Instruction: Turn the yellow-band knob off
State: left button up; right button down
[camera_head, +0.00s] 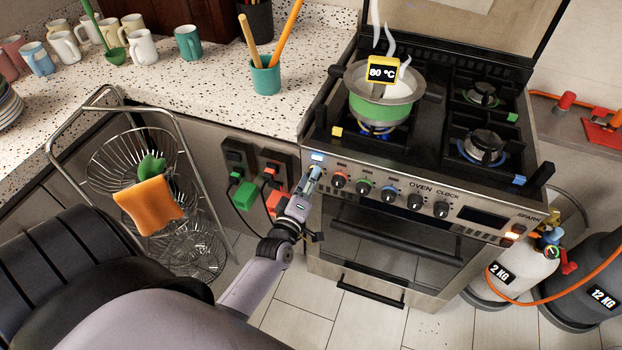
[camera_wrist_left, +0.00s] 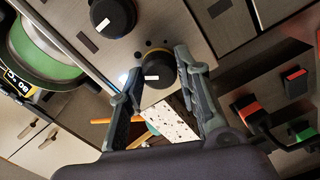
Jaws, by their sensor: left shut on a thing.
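The yellow-band knob (camera_wrist_left: 158,70) is a black knob with a white pointer mark and yellow marks around it on the stove's front panel. In the left wrist view it sits between the two fingers of my left gripper (camera_wrist_left: 157,80). In the head view my left gripper (camera_head: 313,174) reaches the far left end of the knob row and covers this knob. My left gripper is shut on the knob. My right gripper is not in view.
A steaming green-banded pot (camera_head: 381,98) marked 80 °C stands on a burner with blue flame. The front right burner (camera_head: 484,149) also shows blue flame. A wire rack (camera_head: 112,160) stands left.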

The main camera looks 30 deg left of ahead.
pick_arm(q)
jog(key=n+b, duration=0.1)
jog(key=n, duration=0.5)
jog(key=shift+n, duration=0.4)
dwell(0.4)
jog(key=o, duration=1.1)
jog(key=shift+o, duration=0.2)
jog(key=shift+f, duration=0.1)
jog(key=v, duration=1.2)
jog(key=shift+f, duration=0.1)
